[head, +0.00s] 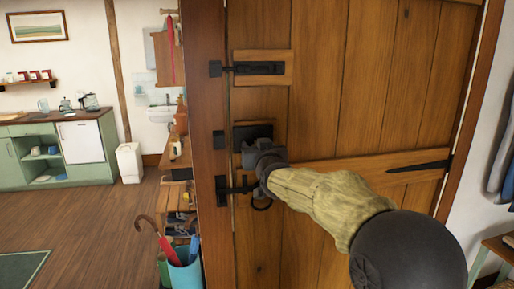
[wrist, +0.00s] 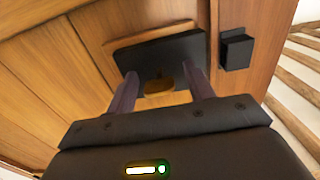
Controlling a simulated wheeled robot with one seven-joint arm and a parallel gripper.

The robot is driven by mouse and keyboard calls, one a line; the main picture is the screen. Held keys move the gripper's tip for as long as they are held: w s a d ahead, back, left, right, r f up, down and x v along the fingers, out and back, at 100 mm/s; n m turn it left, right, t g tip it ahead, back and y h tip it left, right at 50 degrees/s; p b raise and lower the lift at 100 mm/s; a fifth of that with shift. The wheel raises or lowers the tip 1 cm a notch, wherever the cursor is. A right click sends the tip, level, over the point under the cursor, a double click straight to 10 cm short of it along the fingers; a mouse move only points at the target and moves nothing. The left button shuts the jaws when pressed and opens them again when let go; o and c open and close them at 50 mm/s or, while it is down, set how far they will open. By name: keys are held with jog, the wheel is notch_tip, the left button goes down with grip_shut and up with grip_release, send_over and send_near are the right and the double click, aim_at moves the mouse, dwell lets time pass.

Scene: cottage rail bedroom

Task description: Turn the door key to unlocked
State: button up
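The wooden door (head: 330,85) is shut in its frame. A black lock plate (head: 253,131) is mounted near its left edge. It also shows in the wrist view (wrist: 150,52). A small brass-coloured key (wrist: 158,88) sits at the plate between my two fingers, with a visible gap on each side. My gripper (head: 254,160) is in front of the lock, and its fingers (wrist: 160,76) are open around the key, apart from its sides. In the head view my gripper hides the key and the lower part of the plate.
A black bolt (head: 255,68) is above the lock, and a latch with a ring handle (head: 262,203) is just below my gripper. A black keeper (wrist: 236,49) is on the frame. At left stand a bench (head: 172,150) and an umbrella bin (head: 185,272).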

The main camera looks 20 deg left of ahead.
jog(key=b+v, duration=0.3)
jog(key=v, duration=1.4)
jog(key=shift+s, duration=0.25)
